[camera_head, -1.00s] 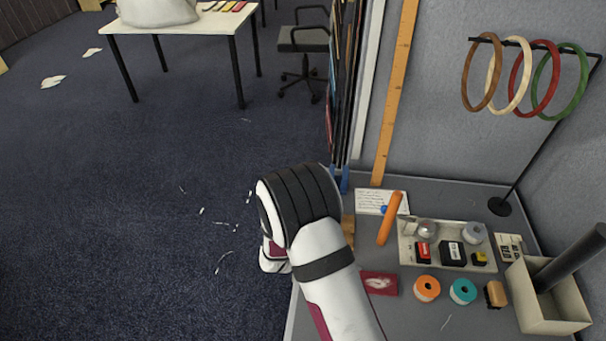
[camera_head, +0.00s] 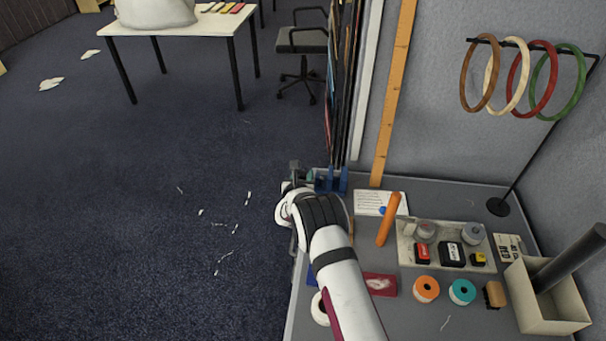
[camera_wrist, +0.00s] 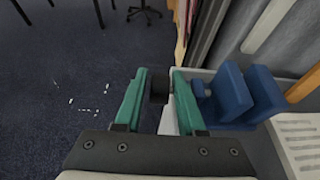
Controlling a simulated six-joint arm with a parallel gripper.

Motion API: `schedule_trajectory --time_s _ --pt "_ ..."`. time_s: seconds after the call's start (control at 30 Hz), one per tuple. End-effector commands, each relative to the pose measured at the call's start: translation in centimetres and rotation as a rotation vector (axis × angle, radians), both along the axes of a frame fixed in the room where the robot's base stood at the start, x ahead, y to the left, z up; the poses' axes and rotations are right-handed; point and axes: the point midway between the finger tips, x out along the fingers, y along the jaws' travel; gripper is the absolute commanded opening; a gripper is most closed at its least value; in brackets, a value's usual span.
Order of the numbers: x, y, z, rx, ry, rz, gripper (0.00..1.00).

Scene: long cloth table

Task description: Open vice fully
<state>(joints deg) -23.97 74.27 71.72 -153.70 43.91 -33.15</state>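The blue vice (camera_head: 330,181) sits at the far left corner of the grey bench, beside the leaning rods. In the wrist view its two blue jaws (camera_wrist: 237,92) stand to the right of my fingers, with a gap between them. My gripper (camera_wrist: 158,98) has green fingers spread apart at the bench's left edge. In the head view my wrist hides most of the gripper and part of the vice.
A white card (camera_head: 375,203) and an orange cylinder (camera_head: 389,220) lie right of my arm. A parts tray (camera_head: 408,257), tape rolls (camera_head: 426,289) and a red packet (camera_head: 380,284) are further right and nearer. Open floor lies left of the bench.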

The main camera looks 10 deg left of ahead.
Motion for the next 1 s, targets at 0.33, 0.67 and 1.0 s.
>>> schedule_trajectory --time_s 0.33,0.67,1.0 --pt "-0.02 0.01 0.02 0.000 0.000 0.000 0.00" --pt "0.24 -0.30 0.08 -0.004 0.131 -0.011 0.00" --pt "0.30 -0.28 -0.05 -0.001 0.270 -0.006 0.00"
